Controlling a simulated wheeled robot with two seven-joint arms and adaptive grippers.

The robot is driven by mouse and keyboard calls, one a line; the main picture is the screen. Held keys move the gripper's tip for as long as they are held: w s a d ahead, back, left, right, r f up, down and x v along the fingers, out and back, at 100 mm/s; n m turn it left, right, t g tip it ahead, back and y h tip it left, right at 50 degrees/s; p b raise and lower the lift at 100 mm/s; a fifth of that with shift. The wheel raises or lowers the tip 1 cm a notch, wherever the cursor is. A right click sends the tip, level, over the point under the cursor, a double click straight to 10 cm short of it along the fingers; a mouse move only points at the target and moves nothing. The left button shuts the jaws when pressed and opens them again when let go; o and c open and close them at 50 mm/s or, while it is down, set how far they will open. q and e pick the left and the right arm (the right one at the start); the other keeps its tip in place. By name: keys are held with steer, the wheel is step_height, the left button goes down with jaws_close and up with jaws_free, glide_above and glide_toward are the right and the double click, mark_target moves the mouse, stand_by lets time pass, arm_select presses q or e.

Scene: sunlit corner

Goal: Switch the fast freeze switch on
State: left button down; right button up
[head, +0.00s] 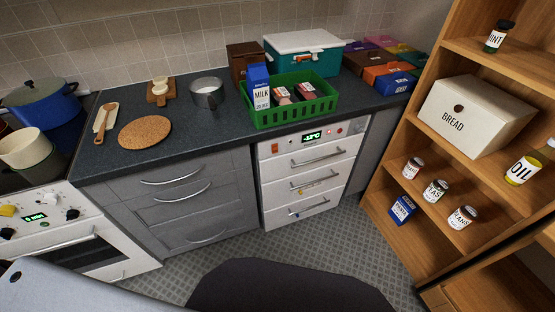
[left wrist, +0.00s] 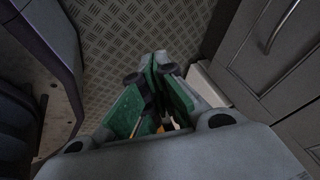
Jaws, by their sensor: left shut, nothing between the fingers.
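The white freezer unit (head: 307,176) stands under the counter, with several drawers and a control strip along its top. The strip has a green display (head: 312,137) that appears to read -18°C. An orange switch (head: 275,147) sits at its left end, and small red lights or buttons (head: 334,131) are at its right. Which way the switch is set is too small to tell. My left gripper (left wrist: 152,66) is shut and empty in the left wrist view, above the patterned floor and apart from the freezer controls. My right gripper is in neither view.
A green basket (head: 292,117) with a milk carton stands on the counter above the freezer. Grey drawers (head: 180,200) and a white oven (head: 75,235) are at left. A wooden shelf (head: 425,130) is at right. Patterned floor (head: 345,240) is clear before the freezer.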

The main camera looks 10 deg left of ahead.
arm_select(q)
steer(key=w+d+r+m+t+h+b, duration=0.1)
steer(key=w+d+r+m+t, duration=0.25)
steer(key=w+r, duration=0.55)
steer(key=w+d+r+m+t+h+b, duration=0.1)
steer(key=w+d+r+m+t, duration=0.2)
steer(key=w+r, duration=0.7)
steer(key=w+d+r+m+t, duration=0.1)
steer(key=w+d+r+m, duration=0.1)
steer(key=r, duration=0.6)
steer(key=w+d+r+m+t+h, duration=0.1)
steer(key=w+d+r+t, duration=0.1)
steer(key=r, duration=0.7)
steer(key=w+d+r+m+t+b, duration=0.1)
steer(key=w+d+r+m, duration=0.1)
steer(key=r, duration=0.7)
steer(key=shift+w+d+r+m+h, duration=0.25)
steer(key=shift+w+m+h, duration=0.1)
steer(key=shift+w, duration=0.25)
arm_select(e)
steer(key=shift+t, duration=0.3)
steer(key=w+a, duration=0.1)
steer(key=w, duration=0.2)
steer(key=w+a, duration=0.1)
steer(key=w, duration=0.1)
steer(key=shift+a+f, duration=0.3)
arm_select(q)
steer(key=shift+t, duration=0.25)
steer(key=shift+w, duration=0.1)
